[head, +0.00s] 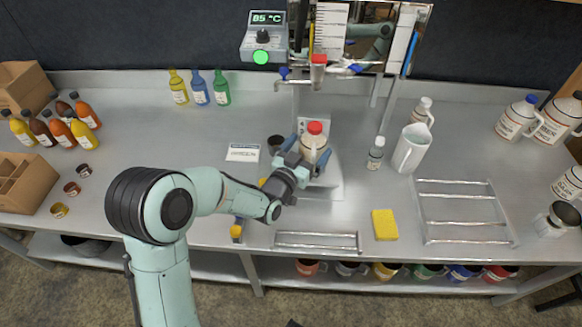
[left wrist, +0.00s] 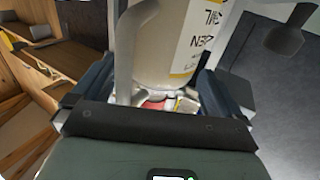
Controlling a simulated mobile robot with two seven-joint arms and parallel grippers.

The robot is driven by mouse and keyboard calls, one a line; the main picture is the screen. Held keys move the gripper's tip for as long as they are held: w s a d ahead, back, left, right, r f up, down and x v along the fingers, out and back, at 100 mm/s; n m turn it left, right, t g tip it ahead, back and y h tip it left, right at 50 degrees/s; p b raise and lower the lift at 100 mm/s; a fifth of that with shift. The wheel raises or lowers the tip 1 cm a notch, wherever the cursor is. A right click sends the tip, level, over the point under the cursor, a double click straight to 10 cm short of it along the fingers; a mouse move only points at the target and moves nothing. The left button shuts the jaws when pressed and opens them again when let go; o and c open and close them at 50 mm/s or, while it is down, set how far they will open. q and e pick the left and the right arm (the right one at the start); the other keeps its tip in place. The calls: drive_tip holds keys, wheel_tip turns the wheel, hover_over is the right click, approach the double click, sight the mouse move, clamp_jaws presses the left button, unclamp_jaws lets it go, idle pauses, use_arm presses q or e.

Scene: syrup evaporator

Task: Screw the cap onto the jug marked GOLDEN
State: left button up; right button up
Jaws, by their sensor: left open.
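A pale jug (head: 311,143) with a red cap (head: 315,128) at its top stands under the tap near the middle of the bench. In the left wrist view the jug (left wrist: 168,45) fills the upper middle, with only part of its label lettering showing. The red cap (left wrist: 155,104) shows there low between the fingers; I cannot tell how tight it is. My left gripper (head: 312,142) is open, with its blue fingers apart on two sides of the jug's upper part. Contact is not clear. My right gripper is not in view.
A white pitcher (head: 410,148), a small bottle (head: 376,155) and a yellow sponge (head: 384,225) stand to the right. A wire rack (head: 465,211) lies beyond. A white card (head: 243,152) lies left. Several bottles stand at the far left and back. The temperature box (head: 264,38) reads 85 °C.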

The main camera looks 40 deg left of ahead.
use_arm(q)
drive_tip(key=s+b, duration=0.2)
drive_tip(key=s, duration=0.9)
drive_tip(key=shift+d, duration=0.45)
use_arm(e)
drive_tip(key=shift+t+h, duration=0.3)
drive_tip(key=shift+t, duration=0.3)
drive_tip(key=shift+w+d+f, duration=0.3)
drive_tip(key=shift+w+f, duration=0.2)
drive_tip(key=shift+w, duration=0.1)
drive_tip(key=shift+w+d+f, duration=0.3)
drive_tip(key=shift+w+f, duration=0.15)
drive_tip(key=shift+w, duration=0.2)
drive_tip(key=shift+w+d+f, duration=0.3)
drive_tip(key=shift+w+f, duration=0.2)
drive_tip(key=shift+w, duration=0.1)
